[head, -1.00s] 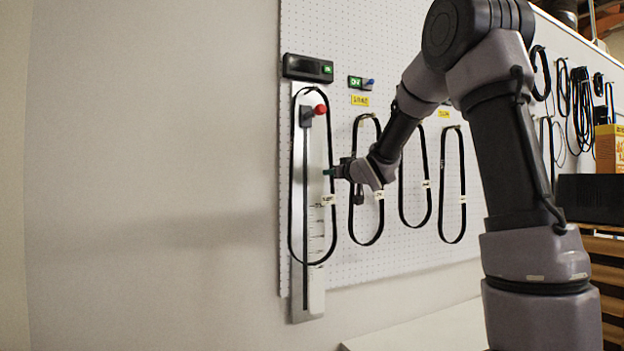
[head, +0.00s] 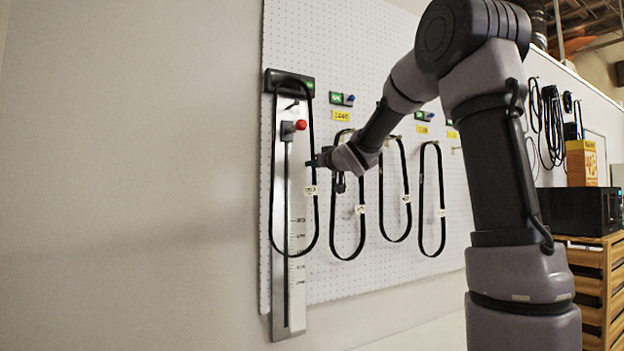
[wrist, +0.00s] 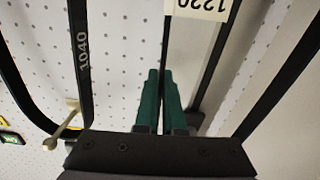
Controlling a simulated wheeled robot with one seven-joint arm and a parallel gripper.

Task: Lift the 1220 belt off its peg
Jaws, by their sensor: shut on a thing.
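The 1220 belt (head: 317,222) is a long black loop hanging in front of the metal gauge at the left of the pegboard. Its white 1220 tag (wrist: 198,8) shows in the wrist view and hangs on the right strand in the head view. My gripper (head: 313,163) is shut on that right strand, above the tag; its green fingers (wrist: 160,98) are together in the wrist view. The belt's top lies above a small peg (head: 291,104) on the gauge, over the black display box (head: 289,83). I cannot tell how far it stands out from the board.
The gauge (head: 297,270) has a red knob (head: 301,125) inside the loop. The 1040 belt (wrist: 83,55) hangs close beside my gripper, near a peg (wrist: 62,125). More belts (head: 432,245) hang to the right. The wall at left is bare.

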